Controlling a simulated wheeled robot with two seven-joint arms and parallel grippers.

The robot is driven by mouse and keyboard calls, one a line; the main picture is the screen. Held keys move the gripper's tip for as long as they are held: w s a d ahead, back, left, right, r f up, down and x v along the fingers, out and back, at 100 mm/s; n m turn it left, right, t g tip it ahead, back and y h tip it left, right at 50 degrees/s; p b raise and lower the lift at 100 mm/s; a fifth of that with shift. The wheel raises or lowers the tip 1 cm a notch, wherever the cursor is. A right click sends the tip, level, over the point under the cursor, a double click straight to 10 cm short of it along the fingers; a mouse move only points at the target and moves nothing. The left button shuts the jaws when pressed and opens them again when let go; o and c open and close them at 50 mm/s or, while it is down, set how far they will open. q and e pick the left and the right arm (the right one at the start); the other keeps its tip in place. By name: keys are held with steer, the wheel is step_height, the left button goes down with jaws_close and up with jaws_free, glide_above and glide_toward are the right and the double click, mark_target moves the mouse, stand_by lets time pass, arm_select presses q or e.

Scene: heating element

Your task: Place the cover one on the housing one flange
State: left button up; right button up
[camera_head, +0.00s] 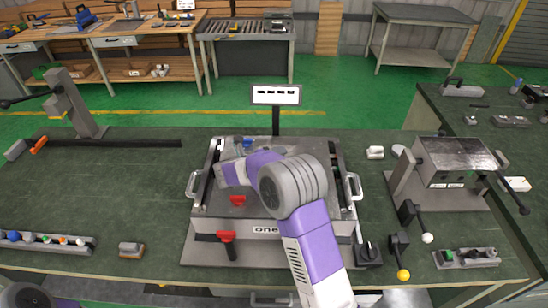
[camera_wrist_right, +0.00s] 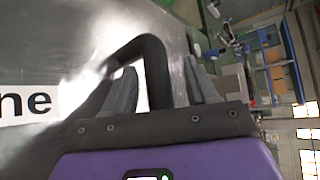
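The metal housing fixture labelled ONE (camera_head: 200,222) stands mid-bench with silver side handles. My purple right arm reaches over it and hides much of its inside, including the flange. Small gaps show between handle and fingers. Beside it is a shiny metal surface (camera_wrist_right: 85,35), probably cover one, with a white label ending in "ne" (camera_wrist_right: 28,102). My left gripper is out of view.
Red clamp handles (camera_head: 227,237) sit at the fixture's front left, and a black knob box (camera_head: 369,252) at its front right. A metal box (camera_head: 455,160) with levers stands at right. A sign post (camera_head: 276,96) rises behind.

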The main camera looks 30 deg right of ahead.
steer(key=shift+a, duration=0.1)
steer(key=p+v, duration=0.1)
steer(key=v, duration=1)
steer(key=shift+a+r, duration=0.2)
steer(key=shift+a, duration=0.2)
steer(key=shift+s+r, duration=0.1)
